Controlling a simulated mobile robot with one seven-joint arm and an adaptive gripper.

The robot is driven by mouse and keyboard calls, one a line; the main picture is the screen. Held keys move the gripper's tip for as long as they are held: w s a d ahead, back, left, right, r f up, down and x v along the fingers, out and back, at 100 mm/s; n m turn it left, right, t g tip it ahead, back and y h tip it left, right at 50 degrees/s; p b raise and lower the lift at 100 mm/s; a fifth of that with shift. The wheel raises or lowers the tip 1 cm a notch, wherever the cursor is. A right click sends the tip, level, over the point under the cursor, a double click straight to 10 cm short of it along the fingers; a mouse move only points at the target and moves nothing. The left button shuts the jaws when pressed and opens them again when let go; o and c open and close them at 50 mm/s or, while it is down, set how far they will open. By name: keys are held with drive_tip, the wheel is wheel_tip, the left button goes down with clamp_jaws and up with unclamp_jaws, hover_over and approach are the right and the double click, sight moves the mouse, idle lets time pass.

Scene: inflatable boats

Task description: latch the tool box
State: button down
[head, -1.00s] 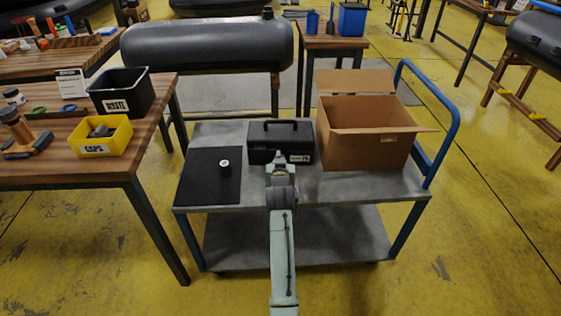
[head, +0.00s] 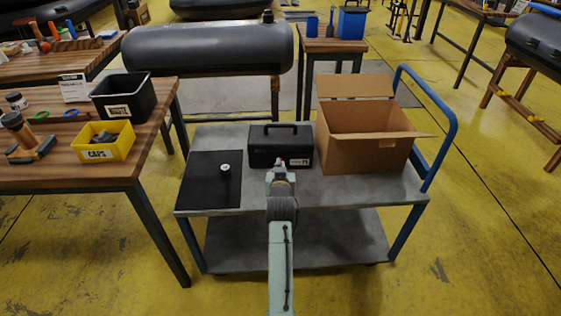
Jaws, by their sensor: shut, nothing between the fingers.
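The black tool box (head: 280,147) stands on the grey cart, with its lid down and its handle on top. A small white label shows on its front at the right. The latch is too small to make out. My gripper (head: 279,163) is at the front of the tool box, near the middle of its lower front edge. It is shut with nothing held. I cannot tell whether it touches the box.
An open cardboard box (head: 365,135) stands just right of the tool box. A black mat (head: 212,185) with a small round item (head: 225,169) lies to the left. A blue cart handle (head: 447,110) rises at the right. A wooden bench (head: 90,165) stands left.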

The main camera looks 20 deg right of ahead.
drive_tip(key=shift+r+p+v, duration=0.2)
drive_tip(key=shift+p+v, duration=0.6)
drive_tip(key=shift+v, duration=1.8)
